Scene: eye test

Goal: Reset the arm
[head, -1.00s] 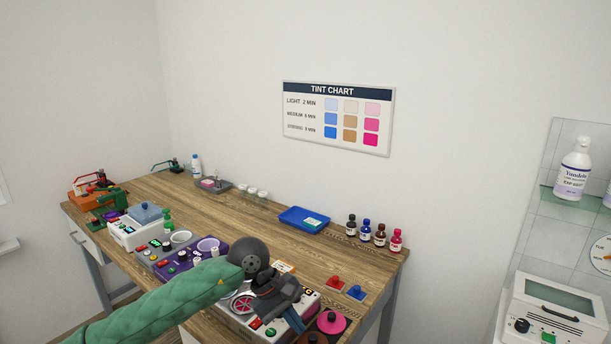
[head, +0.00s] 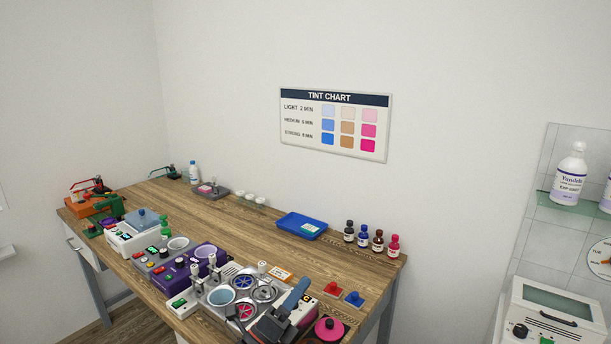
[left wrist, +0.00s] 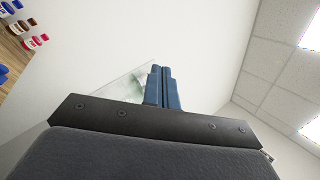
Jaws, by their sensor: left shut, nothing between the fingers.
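My left gripper (head: 300,288) is at the lower middle of the head view, over the front right part of the bench. Its blue fingers point up and away, and it holds nothing. In the left wrist view the two blue fingers (left wrist: 163,86) lie side by side, shut, against the white wall. My right gripper is in neither view.
The wooden bench (head: 253,233) carries several lab devices along its front. A blue tray (head: 300,225), dark and red bottles (head: 378,240), a red block (head: 333,288) and a pink disc (head: 329,329) are near the gripper. A white oven (head: 557,317) stands right.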

